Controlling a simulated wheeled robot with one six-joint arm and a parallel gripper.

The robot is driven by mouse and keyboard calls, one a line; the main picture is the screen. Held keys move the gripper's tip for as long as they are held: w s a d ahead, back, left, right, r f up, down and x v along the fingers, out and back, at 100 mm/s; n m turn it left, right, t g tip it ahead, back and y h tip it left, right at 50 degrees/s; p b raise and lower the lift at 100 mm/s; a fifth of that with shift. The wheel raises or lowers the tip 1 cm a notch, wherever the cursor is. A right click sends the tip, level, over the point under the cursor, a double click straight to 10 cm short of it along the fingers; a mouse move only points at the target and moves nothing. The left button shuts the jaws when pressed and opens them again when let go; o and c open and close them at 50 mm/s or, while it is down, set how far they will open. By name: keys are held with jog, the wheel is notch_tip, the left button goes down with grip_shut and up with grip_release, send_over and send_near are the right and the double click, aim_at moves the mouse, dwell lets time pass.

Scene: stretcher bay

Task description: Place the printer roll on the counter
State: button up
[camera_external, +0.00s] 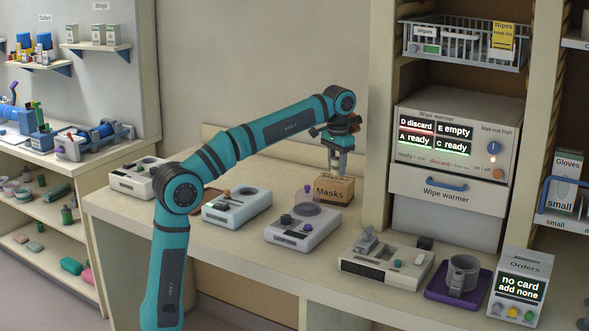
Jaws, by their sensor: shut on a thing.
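My gripper (338,171) points down over the counter (228,240), just at the top of a brown box marked Masks (334,192). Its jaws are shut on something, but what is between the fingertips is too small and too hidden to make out. I cannot tell whether the fingertips touch the box or are behind it. I cannot clearly pick out a printer roll anywhere in this view.
A grey cup (463,272) stands on a purple mat (443,296). The wipe warmer (450,152) and Orders box (520,285) stand right.

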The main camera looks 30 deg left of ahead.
jog(key=w+a+n, duration=0.2)
jog(key=w+a, duration=0.4)
jog(key=n, duration=1.3)
send_over(293, 187)
notch_tip(293, 187, down, 14)
jog(key=f, duration=0.1)
jog(key=shift+s+f, duration=0.1)
jog(key=shift+f, duration=4.65)
jog(key=shift+f, duration=0.1)
jog(key=o, duration=1)
